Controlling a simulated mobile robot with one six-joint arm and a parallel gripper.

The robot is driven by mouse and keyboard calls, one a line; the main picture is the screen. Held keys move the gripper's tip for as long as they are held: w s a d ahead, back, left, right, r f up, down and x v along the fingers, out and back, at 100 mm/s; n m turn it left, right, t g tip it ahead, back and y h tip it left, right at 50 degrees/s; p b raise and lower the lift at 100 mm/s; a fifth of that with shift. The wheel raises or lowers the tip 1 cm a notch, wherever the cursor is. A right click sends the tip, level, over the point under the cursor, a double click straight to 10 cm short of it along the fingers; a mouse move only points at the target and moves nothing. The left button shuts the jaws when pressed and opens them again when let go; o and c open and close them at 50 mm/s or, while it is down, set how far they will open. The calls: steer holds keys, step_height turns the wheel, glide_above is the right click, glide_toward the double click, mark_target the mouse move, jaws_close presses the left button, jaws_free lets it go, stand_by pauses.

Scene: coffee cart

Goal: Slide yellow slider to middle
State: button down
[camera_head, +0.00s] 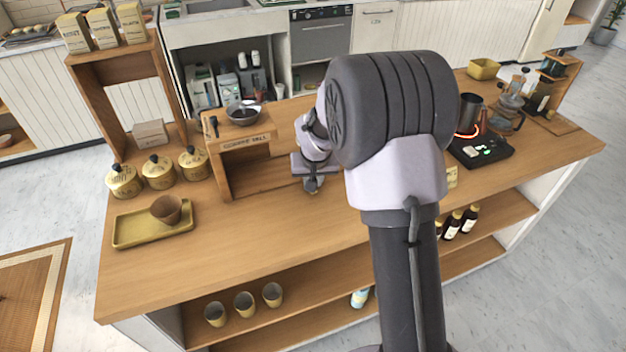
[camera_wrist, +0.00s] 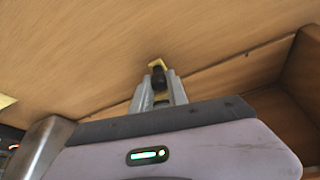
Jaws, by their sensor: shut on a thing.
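In the wrist view, the yellow slider (camera_wrist: 157,64) is a small yellow piece at my fingertips, low against the wooden counter. My gripper (camera_wrist: 158,80) is shut on it, with a dark part showing between the fingers. The fingers hide much of the slider. In the head view, my gripper (camera_head: 312,186) points down at the counter just right of the wooden coffee stand. The slider cannot be made out there. A thin dark line runs along the wood to the right of the fingertips in the wrist view.
The wooden stand (camera_head: 228,180) with a dark-filled bowl (camera_head: 244,114) is close on the left. Yellow canisters (camera_head: 158,172) and a tray (camera_head: 125,236) with a cup are farther left. The front counter is clear.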

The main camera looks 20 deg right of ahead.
steer(key=c, duration=1.3)
jaws_free()
steer(key=p+v, duration=0.5)
steer(key=v, duration=1.2)
steer(key=shift+s+r+p, duration=0.15)
steer(key=shift+p, duration=0.15)
steer(key=s+a+r+y, duration=0.1)
steer(key=s+a, duration=0.3)
steer(key=s, duration=0.4)
steer(key=s+a+r+m+t+y+b, duration=0.1)
steer(key=s+a+r, duration=0.2)
steer(key=s, duration=0.6)
steer(key=s+a+r+y+b, duration=0.1)
steer(key=s+a, duration=0.3)
steer(key=s, duration=0.5)
steer(key=shift+s+a+r+t, duration=0.15)
steer(key=shift+a+r+t, duration=0.15)
steer(key=shift+r, duration=0.1)
